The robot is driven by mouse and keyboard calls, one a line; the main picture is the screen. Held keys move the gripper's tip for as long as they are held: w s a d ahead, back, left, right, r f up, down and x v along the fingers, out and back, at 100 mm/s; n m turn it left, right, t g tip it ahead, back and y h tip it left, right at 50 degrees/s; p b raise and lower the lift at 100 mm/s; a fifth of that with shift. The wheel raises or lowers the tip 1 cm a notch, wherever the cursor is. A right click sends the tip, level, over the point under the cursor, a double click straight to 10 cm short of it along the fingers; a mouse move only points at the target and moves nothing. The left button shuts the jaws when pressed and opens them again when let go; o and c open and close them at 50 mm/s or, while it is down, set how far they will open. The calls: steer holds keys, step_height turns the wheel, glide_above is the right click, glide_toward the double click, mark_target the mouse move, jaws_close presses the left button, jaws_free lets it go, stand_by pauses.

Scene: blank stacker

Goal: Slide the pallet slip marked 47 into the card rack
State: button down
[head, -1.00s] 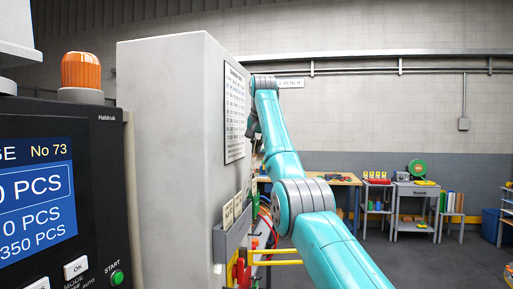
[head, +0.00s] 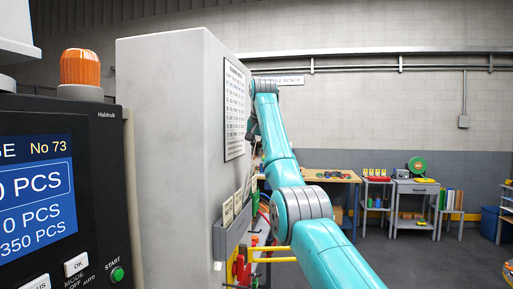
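The card rack (head: 219,243) is a grey holder on the right side of the tall grey cabinet. Several pale slips (head: 238,202) stand in it, seen nearly edge-on; their numbers are too small to read. My teal arm reaches forward along that side. My gripper (head: 253,133) is a small dark shape at the far end, above and beyond the rack and near the printed chart. Its fingers are not clear, and I cannot tell whether it holds a slip. I cannot identify a slip marked 47.
The grey cabinet (head: 170,140) stands close to my arm, with a printed chart (head: 235,110) on its side. A control panel (head: 60,190) is at left. Yellow bars (head: 275,254) stick out below the rack. A workbench (head: 335,178) and small tables stand behind; the floor at right is open.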

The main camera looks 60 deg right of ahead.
steer(key=shift+f, duration=2)
steer(key=c, duration=1.2)
jaws_free()
steer(key=shift+c, duration=0.2)
